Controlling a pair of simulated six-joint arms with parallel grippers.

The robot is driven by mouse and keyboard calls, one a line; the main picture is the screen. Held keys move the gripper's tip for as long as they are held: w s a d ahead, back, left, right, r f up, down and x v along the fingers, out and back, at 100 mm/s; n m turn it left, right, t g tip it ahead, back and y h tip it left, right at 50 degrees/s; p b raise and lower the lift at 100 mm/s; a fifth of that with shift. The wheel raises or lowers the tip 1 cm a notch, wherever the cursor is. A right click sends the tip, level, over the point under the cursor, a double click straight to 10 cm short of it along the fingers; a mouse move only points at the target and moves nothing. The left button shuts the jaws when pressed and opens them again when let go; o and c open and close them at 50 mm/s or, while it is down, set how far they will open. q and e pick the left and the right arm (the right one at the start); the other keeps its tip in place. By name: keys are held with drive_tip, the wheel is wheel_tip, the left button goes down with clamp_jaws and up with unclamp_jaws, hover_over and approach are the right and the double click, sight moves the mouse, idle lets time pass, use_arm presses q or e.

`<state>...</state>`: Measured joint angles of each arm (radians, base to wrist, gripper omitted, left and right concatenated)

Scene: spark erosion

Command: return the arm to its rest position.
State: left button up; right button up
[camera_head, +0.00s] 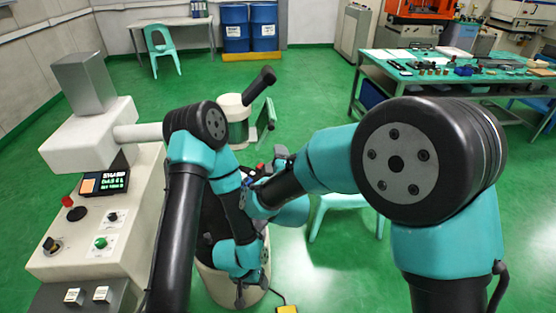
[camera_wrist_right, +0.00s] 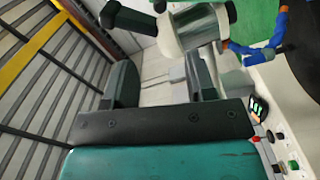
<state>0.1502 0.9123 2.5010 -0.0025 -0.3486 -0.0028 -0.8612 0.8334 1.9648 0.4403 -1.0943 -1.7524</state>
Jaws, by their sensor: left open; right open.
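My left arm comes in from the left side and bends down at the middle of the head view. Its gripper (camera_head: 243,288) points down in front of a pale round base and looks empty. My right arm reaches left across the head view from its large elbow, and its gripper is largely hidden there behind the arm links. In the right wrist view, the two dark fingers of my right gripper (camera_wrist_right: 163,80) stand wide apart with nothing between them. A pale surface shows beyond them.
A machine console (camera_head: 100,215) with a small display and buttons stands close on the left. A pale cylindrical unit (camera_head: 237,107) with a black handle stands behind my arms. A green workbench (camera_head: 455,70) with tools is at the back right. Green floor is open behind.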

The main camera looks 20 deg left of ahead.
drive_tip(key=shift+s+d, duration=0.1)
drive_tip(key=shift+s, duration=0.1)
idle(0.3)
drive_tip(key=d+f+m+g+h, duration=0.4)
drive_tip(key=d+f+m+g, duration=0.45)
drive_tip(key=d+f, duration=1.6)
drive_tip(key=s+d+f+m+g, duration=0.3)
drive_tip(key=s+d+f+m, duration=0.3)
drive_tip(key=s+d, duration=0.3)
drive_tip(key=s+d+f+m+g, duration=0.3)
drive_tip(key=s+d+f+m, duration=0.4)
drive_tip(key=s+d, duration=0.3)
drive_tip(key=shift+s+d+m+h, duration=0.3)
drive_tip(key=shift+s+m, duration=0.1)
drive_tip(key=shift+m, duration=0.05)
drive_tip(key=shift+g, duration=0.25)
